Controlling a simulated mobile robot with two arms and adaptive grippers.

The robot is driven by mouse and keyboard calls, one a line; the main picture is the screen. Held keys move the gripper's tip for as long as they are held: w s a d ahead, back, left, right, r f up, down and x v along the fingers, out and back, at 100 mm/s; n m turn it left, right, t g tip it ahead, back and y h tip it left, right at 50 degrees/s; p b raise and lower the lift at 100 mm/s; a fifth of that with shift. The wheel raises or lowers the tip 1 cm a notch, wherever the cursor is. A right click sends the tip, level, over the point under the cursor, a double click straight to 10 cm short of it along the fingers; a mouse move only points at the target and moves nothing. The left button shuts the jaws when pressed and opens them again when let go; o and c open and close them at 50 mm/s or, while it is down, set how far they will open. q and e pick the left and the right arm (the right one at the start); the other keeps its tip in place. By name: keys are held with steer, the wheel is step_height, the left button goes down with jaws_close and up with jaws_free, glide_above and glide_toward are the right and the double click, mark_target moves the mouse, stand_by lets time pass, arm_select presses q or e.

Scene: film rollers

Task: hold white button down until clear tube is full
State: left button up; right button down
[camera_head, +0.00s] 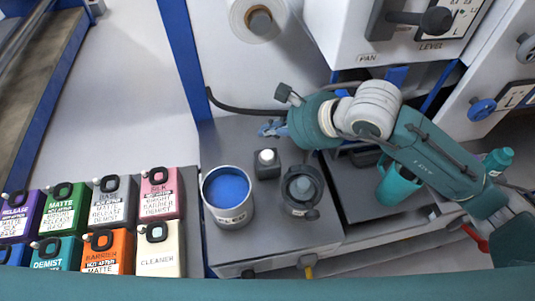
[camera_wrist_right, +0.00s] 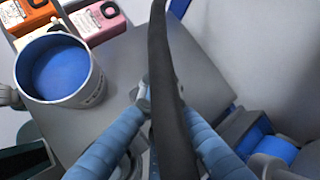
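The white button (camera_head: 266,155) sits on top of a small dark box (camera_head: 267,171) on the grey bench, right of the can of blue liquid. My right gripper (camera_head: 270,128) is just behind the button, apart from it in the head view. In the right wrist view its blue fingers (camera_wrist_right: 165,105) are spread, and a black cable (camera_wrist_right: 160,50) crosses between them in the picture. A small pale part (camera_wrist_right: 143,90), perhaps the button, shows beside the left finger, partly hidden. I cannot make out a clear tube. My left gripper is not in view.
The open can of blue liquid (camera_head: 227,189) stands left of the button, and a round dark pot (camera_head: 301,189) to its right. Several coloured jugs (camera_head: 158,250) fill the lower left. The machine panel (camera_head: 350,25) overhangs behind my right arm. A teal cup (camera_head: 398,187) stands beneath the arm.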

mark_target(269, 157)
step_height(269, 157, down, 6)
steer(key=b, duration=0.3)
steer(key=shift+r, duration=0.2)
steer(key=shift+f+b, duration=0.3)
steer(key=shift+b, duration=0.1)
stand_by(0.7)
steer(key=shift+f+b, duration=0.4)
steer(key=shift+b, duration=0.35)
steer(key=shift+f+b, duration=0.55)
steer(key=shift+b, duration=0.1)
stand_by(2.1)
steer(key=shift+r, duration=0.1)
stand_by(0.6)
steer(key=shift+r+p, duration=0.3)
steer(key=shift+r, duration=0.55)
